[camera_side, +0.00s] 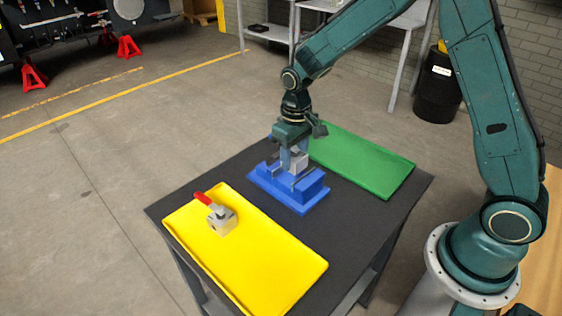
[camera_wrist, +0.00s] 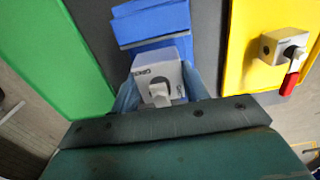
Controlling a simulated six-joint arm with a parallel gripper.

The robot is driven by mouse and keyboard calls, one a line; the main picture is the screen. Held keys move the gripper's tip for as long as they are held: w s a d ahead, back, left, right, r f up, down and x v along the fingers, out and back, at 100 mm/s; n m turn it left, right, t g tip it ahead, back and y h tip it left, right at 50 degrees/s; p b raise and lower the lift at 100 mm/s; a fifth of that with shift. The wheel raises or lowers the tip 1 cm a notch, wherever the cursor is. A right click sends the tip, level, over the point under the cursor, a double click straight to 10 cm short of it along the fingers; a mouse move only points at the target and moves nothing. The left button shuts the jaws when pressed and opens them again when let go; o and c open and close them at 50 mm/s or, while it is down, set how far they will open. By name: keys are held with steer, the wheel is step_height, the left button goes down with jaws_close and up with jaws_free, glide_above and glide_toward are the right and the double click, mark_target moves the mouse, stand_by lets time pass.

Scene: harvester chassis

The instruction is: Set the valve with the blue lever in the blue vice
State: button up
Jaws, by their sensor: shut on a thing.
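My gripper (camera_side: 294,158) points down over the blue vice (camera_side: 312,192), which stands in the middle of the dark table. It is shut on a grey valve (camera_side: 300,161), which also shows between the fingers in the wrist view (camera_wrist: 146,75). The valve is at the vice's jaws; I cannot tell whether it rests in them or hangs just above. Its lever is not clear to me, and my gripper hides part of it. In the wrist view the vice (camera_wrist: 152,22) lies just beyond the valve.
A yellow tray (camera_side: 270,265) at the front holds another grey valve (camera_side: 221,222) with a red lever (camera_side: 204,198). A green tray (camera_side: 360,160) behind the vice looks empty. Dark table top (camera_side: 185,193) is bare around the trays and vice.

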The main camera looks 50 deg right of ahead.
mark_target(294, 164)
steer(key=shift+f, duration=1.6)
stand_by(1.7)
steer(key=o, duration=1.4)
step_height(294, 164, up, 13)
steer(key=shift+f, duration=0.1)
steer(key=shift+r, duration=0.5)
